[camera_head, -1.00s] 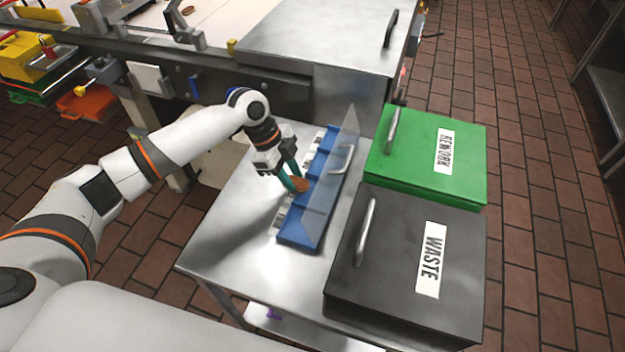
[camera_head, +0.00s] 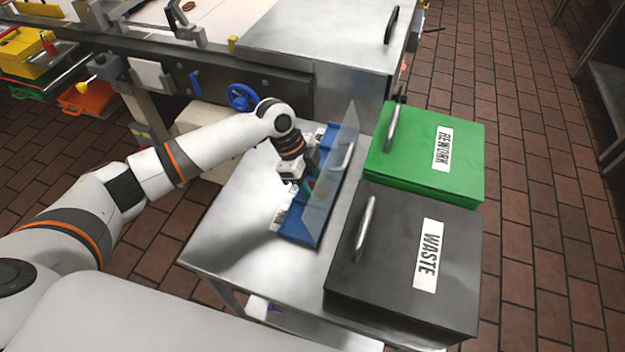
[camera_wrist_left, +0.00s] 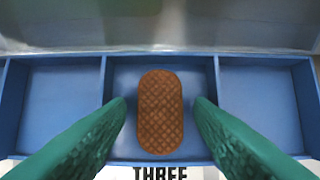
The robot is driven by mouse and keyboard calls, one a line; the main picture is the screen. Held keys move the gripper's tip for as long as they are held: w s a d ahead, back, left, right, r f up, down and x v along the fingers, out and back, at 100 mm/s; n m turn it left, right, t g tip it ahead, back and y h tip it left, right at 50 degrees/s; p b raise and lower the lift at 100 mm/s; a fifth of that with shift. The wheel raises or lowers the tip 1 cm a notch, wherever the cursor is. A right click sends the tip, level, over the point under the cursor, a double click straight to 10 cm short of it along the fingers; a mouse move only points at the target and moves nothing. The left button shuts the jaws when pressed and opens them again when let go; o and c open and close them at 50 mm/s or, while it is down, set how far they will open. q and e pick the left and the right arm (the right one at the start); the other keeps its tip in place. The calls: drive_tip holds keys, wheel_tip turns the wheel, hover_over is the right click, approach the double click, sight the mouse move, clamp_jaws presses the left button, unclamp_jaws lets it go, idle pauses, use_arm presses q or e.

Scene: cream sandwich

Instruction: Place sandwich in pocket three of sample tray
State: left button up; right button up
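The blue sample tray (camera_head: 299,232) lies on the steel table. In the left wrist view its middle pocket (camera_wrist_left: 122,80) has the label THREE (camera_wrist_left: 160,172) in front of it. The brown, waffle-patterned sandwich (camera_wrist_left: 160,112) lies lengthwise in that pocket, within its walls. My left gripper (camera_head: 308,187) is over the tray, its tip partly behind the clear lid. In the wrist view its green fingers (camera_wrist_left: 160,115) stand on both sides of the sandwich with a gap on each side, so it is open. The sandwich is hidden in the head view. My right gripper is not in view.
The tray's clear lid (camera_head: 333,170) stands raised along its right side. Right of it are the green REWORK bin (camera_head: 465,175) and the dark WASTE bin (camera_head: 390,260), both closed. Bare steel table (camera_head: 230,235) lies left of the tray. The neighbouring pockets in the wrist view look empty.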

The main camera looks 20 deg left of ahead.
use_arm(q)
drive_tip(key=shift+r, duration=0.15)
drive_tip(key=b+v, duration=0.1)
drive_tip(key=v, duration=1.1)
idle(1.1)
